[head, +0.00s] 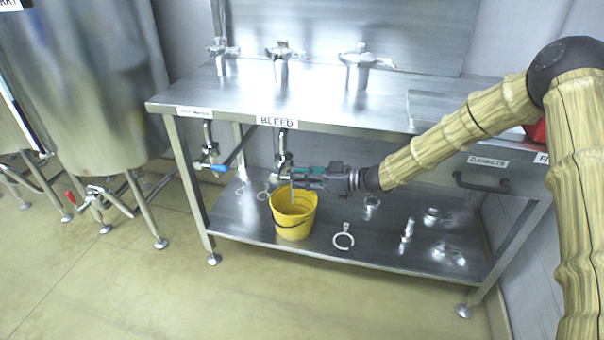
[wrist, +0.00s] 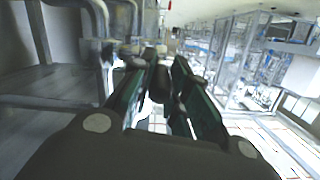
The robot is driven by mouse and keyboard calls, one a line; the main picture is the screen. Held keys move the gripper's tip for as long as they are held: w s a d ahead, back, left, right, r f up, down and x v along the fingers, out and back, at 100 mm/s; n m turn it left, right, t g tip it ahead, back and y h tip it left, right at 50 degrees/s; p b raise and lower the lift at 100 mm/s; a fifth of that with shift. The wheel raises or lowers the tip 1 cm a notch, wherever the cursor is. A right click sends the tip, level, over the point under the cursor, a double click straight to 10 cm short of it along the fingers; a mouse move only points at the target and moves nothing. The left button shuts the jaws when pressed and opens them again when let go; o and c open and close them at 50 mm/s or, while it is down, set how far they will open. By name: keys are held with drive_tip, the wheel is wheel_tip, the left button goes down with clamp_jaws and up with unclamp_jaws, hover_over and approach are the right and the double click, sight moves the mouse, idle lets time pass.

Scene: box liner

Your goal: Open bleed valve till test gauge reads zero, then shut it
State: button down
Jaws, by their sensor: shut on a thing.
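The bleed valve (head: 283,158) is a metal valve on a pipe under the bench's front edge, below the BLEED label (head: 277,122). My gripper (head: 293,173) reaches in from the right and is shut at the valve, on what seems to be its handle. My fingers hide most of that handle. In the wrist view my gripper (wrist: 158,72) shows green-lined fingers with a dark piece between them. A yellow bucket (head: 293,222) stands on the lower shelf below the valve. A thin pale streak above the bucket is too small to identify. I cannot make out a test gauge in either view.
A second valve with a blue handle (head: 219,168) hangs to the left. The lower shelf (head: 330,256) holds a clamp ring (head: 343,238) and several metal fittings. A steel tank (head: 85,90) stands at the left. The floor in front is clear.

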drive_tip(key=shift+a+r+h+p, duration=0.15)
drive_tip(key=shift+r+h+p, duration=0.45)
drive_tip(key=shift+p, duration=0.6)
drive_tip(key=shift+f, duration=0.1)
drive_tip(key=c, duration=1.3)
unclamp_jaws()
drive_tip(key=shift+f, duration=0.1)
drive_tip(key=v, duration=1.2)
drive_tip(key=shift+w, duration=0.15)
